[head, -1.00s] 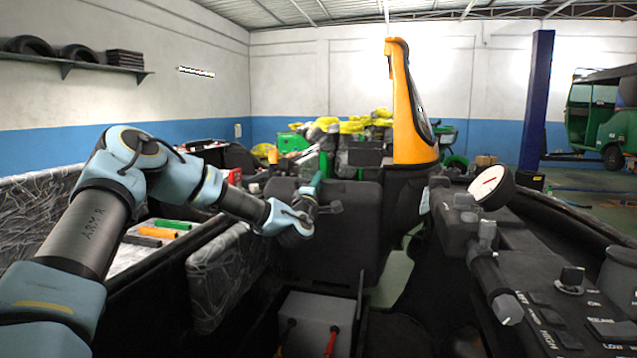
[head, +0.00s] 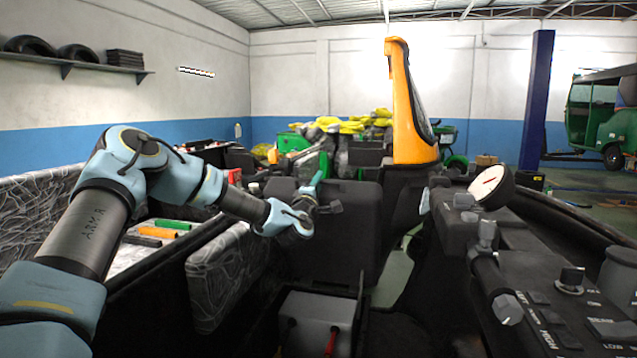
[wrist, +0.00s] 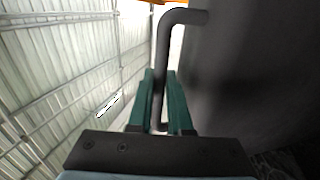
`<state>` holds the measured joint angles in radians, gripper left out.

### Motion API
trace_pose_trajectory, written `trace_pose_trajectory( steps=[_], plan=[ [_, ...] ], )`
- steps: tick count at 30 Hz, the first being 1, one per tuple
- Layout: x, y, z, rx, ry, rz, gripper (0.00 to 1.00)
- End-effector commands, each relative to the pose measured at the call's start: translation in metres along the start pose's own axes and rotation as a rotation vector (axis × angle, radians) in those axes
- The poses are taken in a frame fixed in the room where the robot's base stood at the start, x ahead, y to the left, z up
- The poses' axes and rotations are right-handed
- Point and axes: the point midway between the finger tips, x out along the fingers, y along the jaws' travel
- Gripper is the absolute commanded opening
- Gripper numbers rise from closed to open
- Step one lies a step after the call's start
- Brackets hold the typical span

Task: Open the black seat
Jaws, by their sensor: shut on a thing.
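The black seat (head: 335,240) stands as a dark upright panel in the middle of the head view, above a grey box. My gripper (head: 316,192) is at its upper edge, in front of its left half. In the wrist view, the teal fingers of my gripper (wrist: 160,85) are shut on a grey bent handle (wrist: 165,45), one finger on each side. The handle's top bends right toward a dark, smooth surface, which seems to be the seat. The handle is too small in the head view to make out its shape.
A grey box (head: 316,312) with red and black leads sits below the seat. A patterned padded panel (head: 222,278) is at left, a black console (head: 560,310) with knobs and a gauge at right. An orange-and-black upright part (head: 408,115) rises behind the seat.

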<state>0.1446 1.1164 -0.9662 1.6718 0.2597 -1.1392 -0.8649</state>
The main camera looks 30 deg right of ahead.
Motion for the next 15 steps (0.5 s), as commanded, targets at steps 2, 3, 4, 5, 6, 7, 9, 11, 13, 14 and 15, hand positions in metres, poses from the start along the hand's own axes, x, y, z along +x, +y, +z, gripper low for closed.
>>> trace_pose_trajectory(
  steps=[2, 3, 4, 5, 6, 7, 9, 11, 13, 14, 15],
  plan=[
    [0.000, -0.001, 0.000, 0.000, -0.001, -0.002, 0.00],
    [0.000, -0.001, 0.000, 0.000, -0.001, -0.002, 0.00],
    [0.000, -0.001, 0.000, 0.000, -0.001, -0.002, 0.00],
    [0.000, -0.001, 0.000, 0.000, -0.001, -0.002, 0.00],
    [0.000, -0.001, 0.000, 0.000, -0.001, -0.002, 0.00],
    [0.000, -0.001, 0.000, 0.000, -0.001, -0.002, 0.00],
    [-0.001, -0.002, 0.000, 0.000, -0.001, -0.001, 0.00],
    [-0.004, -0.004, 0.000, 0.000, -0.001, 0.002, 0.00],
    [-0.010, -0.008, 0.001, 0.001, -0.002, 0.012, 0.00],
    [-0.014, -0.009, 0.001, 0.001, -0.001, 0.019, 0.00],
    [-0.020, -0.012, 0.001, 0.001, -0.002, 0.028, 0.00]
  ],
)
